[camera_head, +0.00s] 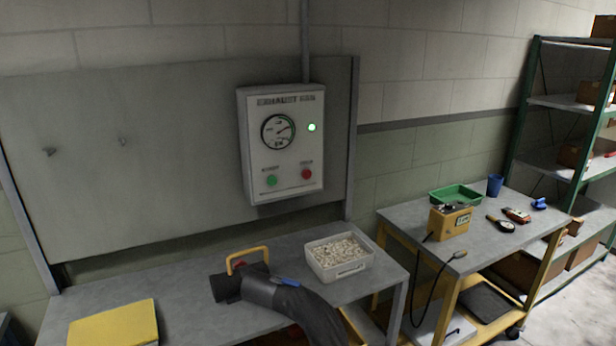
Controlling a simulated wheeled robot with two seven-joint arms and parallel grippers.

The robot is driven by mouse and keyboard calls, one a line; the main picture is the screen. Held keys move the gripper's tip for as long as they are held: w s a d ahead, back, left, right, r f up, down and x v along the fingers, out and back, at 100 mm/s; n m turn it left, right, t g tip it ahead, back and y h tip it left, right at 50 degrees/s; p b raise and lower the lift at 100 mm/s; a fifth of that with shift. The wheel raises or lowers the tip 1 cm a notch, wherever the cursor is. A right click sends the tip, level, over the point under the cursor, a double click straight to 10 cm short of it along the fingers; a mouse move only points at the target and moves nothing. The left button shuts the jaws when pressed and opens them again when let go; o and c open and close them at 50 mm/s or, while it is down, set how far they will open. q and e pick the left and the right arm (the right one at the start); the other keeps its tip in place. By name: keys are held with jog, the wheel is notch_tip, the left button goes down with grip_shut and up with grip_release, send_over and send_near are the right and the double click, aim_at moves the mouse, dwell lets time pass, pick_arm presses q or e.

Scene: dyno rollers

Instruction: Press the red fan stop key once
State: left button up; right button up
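The red key (306,174) is a small round button at the lower right of the front of a light grey wall box (284,148). A green key (271,181) sits to its left. Above them are a round dial gauge (278,131) and a lit green lamp (312,127). Nothing covers the red key. Neither of my grippers shows in the head view.
Below the box, a grey bench (190,312) holds a yellow pad (113,324), a dark hose nozzle with a yellow handle (284,300) and a white bin of pale pieces (340,268). A cart (400,217) with tools and a shelf rack (548,103) stand right. Space before the box is clear.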

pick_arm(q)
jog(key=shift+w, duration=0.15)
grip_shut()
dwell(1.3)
